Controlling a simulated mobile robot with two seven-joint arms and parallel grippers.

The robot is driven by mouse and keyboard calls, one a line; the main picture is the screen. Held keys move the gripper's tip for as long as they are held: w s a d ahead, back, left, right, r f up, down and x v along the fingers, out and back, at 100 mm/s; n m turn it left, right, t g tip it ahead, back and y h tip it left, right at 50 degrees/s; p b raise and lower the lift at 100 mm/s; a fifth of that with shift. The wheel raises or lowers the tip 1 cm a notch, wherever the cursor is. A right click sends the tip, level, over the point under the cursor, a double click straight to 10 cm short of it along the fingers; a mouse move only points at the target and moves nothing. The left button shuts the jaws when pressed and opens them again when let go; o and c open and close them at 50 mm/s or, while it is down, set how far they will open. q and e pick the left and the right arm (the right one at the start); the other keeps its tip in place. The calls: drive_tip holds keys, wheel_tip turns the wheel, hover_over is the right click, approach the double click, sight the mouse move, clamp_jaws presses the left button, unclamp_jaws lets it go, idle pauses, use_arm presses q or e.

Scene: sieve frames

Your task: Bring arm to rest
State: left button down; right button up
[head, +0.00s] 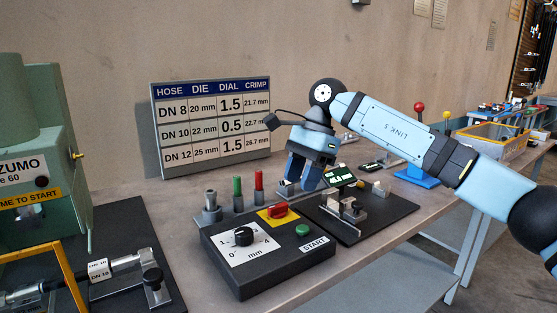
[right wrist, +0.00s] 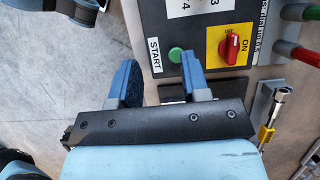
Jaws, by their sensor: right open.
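My left gripper is not in the head view.
A hose, die, dial and crimp chart (head: 212,125) stands behind the box. A black plate with small metal fixtures (head: 378,225) lies right of it. A green machine (head: 35,150) and a dark mat with a metal fitting (head: 125,270) are at left. Bare bench (head: 185,222) shows between.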

drive_tip(key=s+a+f+m+g+y+p, duration=0.35)
drive_tip(key=s+a+m+y+p, duration=0.35)
drive_tip(key=s+a+y+p, duration=0.4)
drive_tip(key=s+d+f+n+t+h+p, duration=0.2)
drive_tip(key=d+f+n+t+p, duration=0.35)
drive_tip(key=n+t, duration=0.85)
drive_tip(key=s+d+f+n+t+h+p, duration=0.3)
drive_tip(key=d+n+t+p, duration=0.55)
drive_tip(key=n, duration=0.95)
use_arm(q)
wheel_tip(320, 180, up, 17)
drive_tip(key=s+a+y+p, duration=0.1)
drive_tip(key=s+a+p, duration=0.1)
drive_tip(key=p, duration=0.2)
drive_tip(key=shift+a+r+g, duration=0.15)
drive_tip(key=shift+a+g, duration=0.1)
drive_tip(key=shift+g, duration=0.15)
use_arm(e)
drive_tip(key=s+d+f+m+g+h, duration=0.2)
drive_tip(key=s+d+f+m, duration=0.3)
drive_tip(key=s, duration=0.4)
drive_tip(key=s+d+f+m+g+h, duration=0.3)
drive_tip(key=s+d+f+m+h, duration=0.1)
drive_tip(key=s, duration=0.5)
drive_tip(key=d+f+m, duration=0.1)
drive_tip(key=d+m, duration=0.1)
drive_tip(key=d, duration=0.1)
drive_tip(key=shift+f+h, duration=0.2)
drive_tip(key=shift+h, duration=0.1)
